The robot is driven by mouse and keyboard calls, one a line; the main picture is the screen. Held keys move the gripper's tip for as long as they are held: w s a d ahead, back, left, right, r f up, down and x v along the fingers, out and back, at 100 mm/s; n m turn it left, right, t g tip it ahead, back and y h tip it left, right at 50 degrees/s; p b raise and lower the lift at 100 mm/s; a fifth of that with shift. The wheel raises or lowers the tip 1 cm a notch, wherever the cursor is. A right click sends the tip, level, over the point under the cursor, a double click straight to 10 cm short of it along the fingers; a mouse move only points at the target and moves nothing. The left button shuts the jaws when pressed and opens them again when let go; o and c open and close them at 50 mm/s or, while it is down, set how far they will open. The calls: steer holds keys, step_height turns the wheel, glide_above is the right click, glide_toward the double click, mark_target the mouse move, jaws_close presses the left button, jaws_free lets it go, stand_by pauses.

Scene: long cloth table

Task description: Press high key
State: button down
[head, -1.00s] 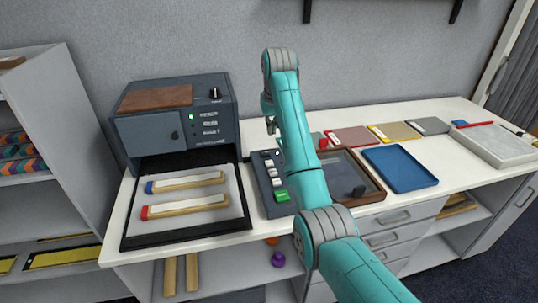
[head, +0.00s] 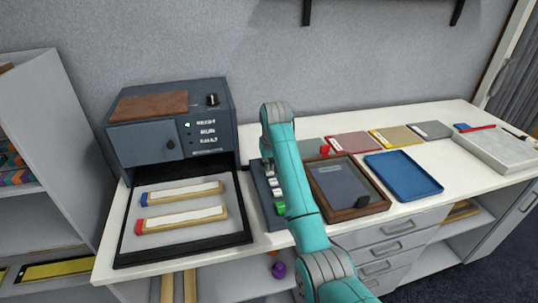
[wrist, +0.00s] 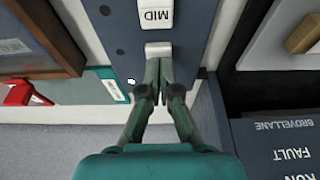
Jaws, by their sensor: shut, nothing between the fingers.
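The dark blue key panel (head: 263,193) lies on the table, with a row of pale keys and a green key (head: 280,207) at its near end. My gripper (wrist: 159,72) is shut and empty, pointing down at the panel's far end. In the wrist view, its fingertips are at the edge of a pale key (wrist: 158,48), and any label on that key is hidden. I cannot tell whether they touch it or whether it is pressed. The key marked MID (wrist: 155,14) is beside it.
A grey machine (head: 170,125) with READY, RUN and FAULT marks stands left of the panel, its tray (head: 125,245) holding two pale bars. A brown-framed tray (head: 350,212) and a blue tray (head: 405,185) lie to the right. A red object (wrist: 22,95) is near the panel's end.

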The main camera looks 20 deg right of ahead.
steer(key=shift+f, duration=0.25)
